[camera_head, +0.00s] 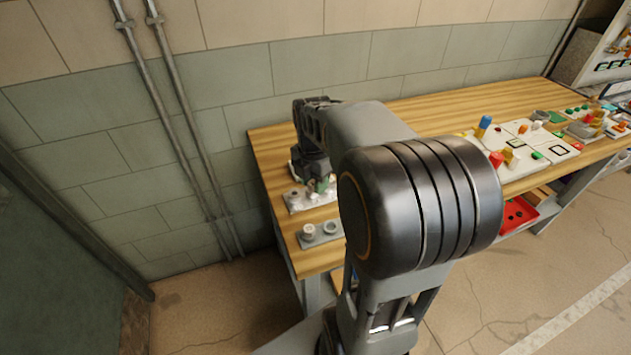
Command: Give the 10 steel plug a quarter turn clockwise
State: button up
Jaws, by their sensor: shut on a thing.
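My gripper (318,182) is at the left end of the wooden workbench, pointing down over a small pale plate (296,207). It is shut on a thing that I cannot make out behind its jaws. Small white, green and reddish parts show close around the fingertips. I cannot read a 10 on anything or pick out the steel plug with certainty. A grey plate (318,241) in front of the pale one bears a short grey cylinder (308,230) and a grey ring-like piece (331,226). My gripper is apart from both.
The wooden workbench (270,150) runs along the tiled wall. White panels (540,158) with coloured parts lie to the right, and a red tray (515,214) is on a lower level. Two vertical pipes (183,120) run down the wall at left. My arm hides the bench's middle.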

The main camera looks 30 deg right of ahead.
jog(key=shift+w+a+f+b, duration=0.15)
jog(key=shift+w+f+b, duration=0.15)
jog(key=shift+w+f, duration=0.75)
jog(key=shift+w+a+f+b, duration=0.1)
jog(key=shift+w+f+b, duration=0.2)
jog(key=shift+w+f, duration=0.75)
jog(key=shift+w+a+f+b, duration=0.25)
jog(key=shift+w+f, duration=0.35)
jog(key=shift+w, duration=0.9)
jog(key=shift+d, duration=0.1)
jog(key=n, duration=0.4)
jog(key=shift+p, duration=0.4)
jog(key=n, duration=0.5)
jog(key=shift+p, duration=0.3)
jog(key=shift+w+f, duration=0.25)
jog(key=shift+w, duration=0.05)
jog(key=shift+w+f, duration=0.5)
jog(key=shift+w, duration=0.2)
jog(key=shift+w, duration=0.1)
jog(key=shift+f+b, duration=0.7)
jog(key=shift+f, duration=0.4)
dwell(0.5)
